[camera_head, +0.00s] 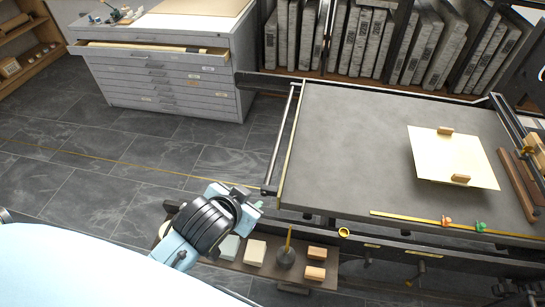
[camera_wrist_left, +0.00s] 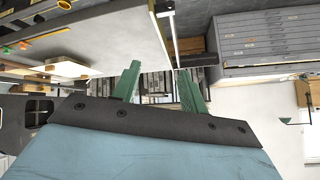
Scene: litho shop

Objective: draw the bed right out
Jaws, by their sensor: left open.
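The press bed (camera_head: 345,150) is a wide grey slab in the middle of the head view. A thin metal bar (camera_head: 283,140) stands off its left end, held by dark brackets at both ends. My left gripper (camera_head: 250,197) is open and empty, just left of the near end of that bar and apart from it. In the left wrist view its two green fingers (camera_wrist_left: 160,82) are spread, with the bar (camera_wrist_left: 173,35) beyond them and the bed's pale edge (camera_wrist_left: 155,35) beside it. My right gripper is not in view.
A cream sheet with wooden blocks (camera_head: 450,160) lies on the bed. A low shelf (camera_head: 235,266) with small blocks and a brush is below my left gripper. A grey drawer cabinet (camera_head: 180,85) stands back left, one drawer partly open. Tiled floor (camera_head: 150,160) left of the bed is clear.

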